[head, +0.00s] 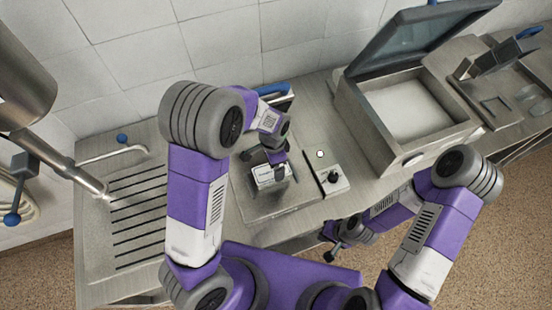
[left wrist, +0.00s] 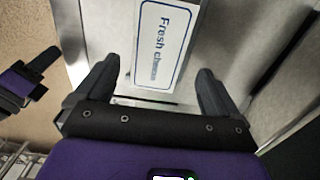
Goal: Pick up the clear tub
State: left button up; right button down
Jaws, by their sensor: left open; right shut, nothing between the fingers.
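The tub (head: 270,176) sits on a flat steel plate (head: 258,205) in the middle of the counter. It carries a white label with a blue border reading "Fresh cheese", which shows large in the left wrist view (left wrist: 162,45). My left gripper (head: 270,158) is directly over the tub, open. In the left wrist view its two fingers (left wrist: 158,92) stand on either side of the label, with gaps on both sides. The tub's walls are hard to make out. My right gripper (head: 332,245) is shut and empty, in front of the counter edge.
A control box with a black knob (head: 332,179) stands right of the plate. Farther right is a steel basin with a raised lid (head: 418,38). A slotted drainboard (head: 140,212) and a tap (head: 88,182) are at the left. A tiled wall closes the back.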

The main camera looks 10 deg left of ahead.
aim_at(272, 171)
pick_arm(q)
jog(key=shift+s+a+f, duration=0.1)
jog(key=shift+s+f, duration=0.7)
jog(key=f, duration=0.4)
jog(key=shift+w+a+f, duration=0.15)
jog(key=shift+w+f, duration=0.2)
jog(key=shift+w, duration=0.05)
jog(key=shift+s+f, duration=0.1)
jog(key=shift+f, duration=0.05)
jog(key=c, duration=1.2)
